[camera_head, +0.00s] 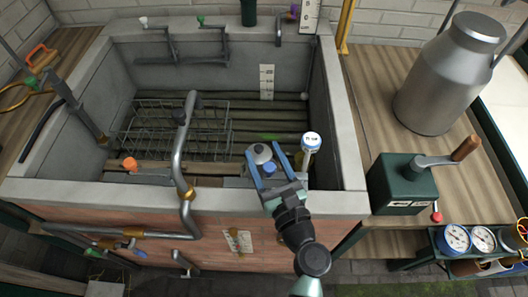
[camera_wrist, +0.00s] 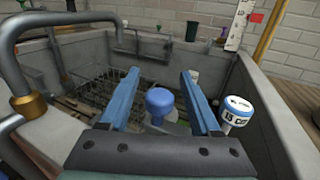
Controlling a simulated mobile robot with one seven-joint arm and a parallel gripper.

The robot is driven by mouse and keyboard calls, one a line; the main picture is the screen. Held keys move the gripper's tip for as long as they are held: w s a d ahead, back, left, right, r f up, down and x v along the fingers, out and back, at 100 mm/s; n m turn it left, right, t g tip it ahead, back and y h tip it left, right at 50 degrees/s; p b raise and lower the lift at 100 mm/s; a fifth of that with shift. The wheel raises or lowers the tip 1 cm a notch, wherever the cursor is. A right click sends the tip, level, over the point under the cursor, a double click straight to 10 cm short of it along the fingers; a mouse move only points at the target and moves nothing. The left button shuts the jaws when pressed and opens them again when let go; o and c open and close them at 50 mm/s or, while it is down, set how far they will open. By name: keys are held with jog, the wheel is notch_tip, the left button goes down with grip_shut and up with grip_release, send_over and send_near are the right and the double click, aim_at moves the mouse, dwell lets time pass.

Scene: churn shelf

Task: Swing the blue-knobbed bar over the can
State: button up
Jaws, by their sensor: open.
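A blue knob (camera_wrist: 160,99) stands between my gripper's two blue fingers in the wrist view. It shows in the head view as a small blue patch (camera_head: 270,169). The bar under it is mostly hidden. My gripper (camera_wrist: 160,74) is open, with a gap on both sides of the knob; it is over the front right of the basin in the head view (camera_head: 264,150). A grey rounded cap (camera_head: 262,153) shows between the fingertips; I cannot tell what it belongs to. A large metal can (camera_head: 438,85) stands upright on the right-hand counter, away from my gripper.
A stone basin (camera_head: 342,130) surrounds the gripper. A white-and-blue labelled post (camera_head: 311,142) stands close right of it. A bent grey pipe (camera_head: 178,150) rises at left, before a wire rack (camera_head: 205,125). A green crank box (camera_head: 402,185) sits on the right counter.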

jog(key=shift+w+a, duration=0.1)
jog(key=shift+w, duration=0.15)
grip_shut()
dwell(1.4)
